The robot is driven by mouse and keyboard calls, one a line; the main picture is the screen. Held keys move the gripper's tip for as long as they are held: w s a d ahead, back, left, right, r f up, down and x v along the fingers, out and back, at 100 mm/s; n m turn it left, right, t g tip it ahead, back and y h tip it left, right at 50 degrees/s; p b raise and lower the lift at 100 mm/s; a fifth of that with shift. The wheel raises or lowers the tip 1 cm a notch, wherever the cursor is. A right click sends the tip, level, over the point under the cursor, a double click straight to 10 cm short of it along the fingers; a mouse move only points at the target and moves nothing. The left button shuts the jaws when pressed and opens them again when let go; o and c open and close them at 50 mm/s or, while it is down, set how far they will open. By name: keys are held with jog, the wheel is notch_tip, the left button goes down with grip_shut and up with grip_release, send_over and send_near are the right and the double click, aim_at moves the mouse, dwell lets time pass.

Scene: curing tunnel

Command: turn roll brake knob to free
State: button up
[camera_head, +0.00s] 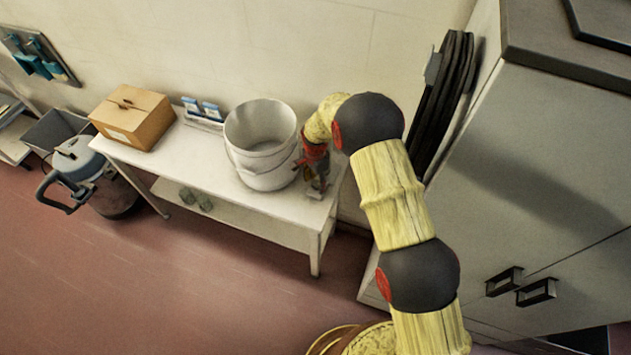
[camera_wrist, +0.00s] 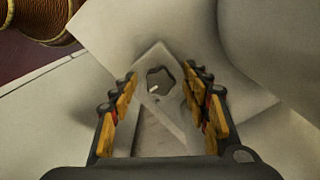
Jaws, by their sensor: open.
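In the wrist view a small dark grey, lobed knob (camera_wrist: 161,79) with a pale mark sits on a light grey angular bracket (camera_wrist: 150,57). My gripper (camera_wrist: 160,94) is open, with its orange-padded fingers on the left and right of the knob. I see a gap on both sides; whether the tips reach down to the knob's height I cannot tell. In the head view my gripper (camera_head: 317,182) points down at the right end of the white table (camera_head: 250,208), just right of a white bucket (camera_head: 262,165). The knob is not distinguishable there.
A cardboard box (camera_head: 132,118) stands on the table's left end, with small blue-and-white packets (camera_head: 203,110) behind. A tall grey cabinet (camera_head: 535,160) stands close on the right, with dark panels (camera_head: 445,100) beside it. A lidded vessel (camera_head: 95,180) stands on the floor at left. The front floor is clear.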

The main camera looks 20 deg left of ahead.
jog(key=shift+c, duration=0.7)
jog(key=c, duration=1)
jog(key=n+b, duration=0.2)
jog(key=n, duration=0.1)
jog(key=shift+f, duration=0.1)
jog(key=n+b, duration=0.2)
jog(key=n, duration=0.3)
jog(key=shift+d, duration=0.1)
jog(key=n+b, duration=0.1)
jog(key=n, duration=0.3)
jog(key=shift+d+n, duration=0.1)
jog(key=shift+n, duration=0.3)
jog(key=n+b, duration=0.1)
jog(key=n, duration=0.4)
jog(key=shift+w, duration=0.1)
jog(key=shift+r, duration=0.2)
